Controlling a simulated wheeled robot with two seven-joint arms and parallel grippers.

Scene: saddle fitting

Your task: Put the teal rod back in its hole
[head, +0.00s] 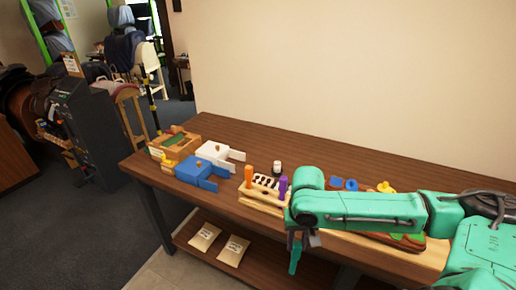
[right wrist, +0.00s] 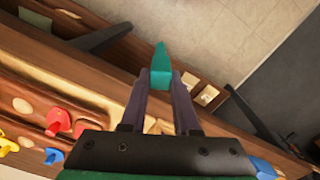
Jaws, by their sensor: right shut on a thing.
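The teal rod (head: 295,257) hangs roughly upright in my right gripper (head: 304,240), in front of the table's front edge. In the right wrist view the teal rod (right wrist: 161,66) sits between the two dark fingers of the right gripper (right wrist: 160,95), which are shut on it. A wooden block (head: 262,200) with a dark-and-white patterned top stands near the table's front edge, left of my right arm. An orange rod (head: 248,175) and a purple rod (head: 283,188) stand upright in it. My arm partly covers its right end, and its empty hole cannot be made out. My left gripper is not in view.
Blue (head: 196,173) and white (head: 216,154) boxes and a wooden tray (head: 186,140) stand on the table's left part. A small dark-topped white bottle (head: 277,167) stands behind the block. A board with coloured pieces (head: 385,187) lies partly behind my arm. Packets (head: 233,250) lie on the lower shelf.

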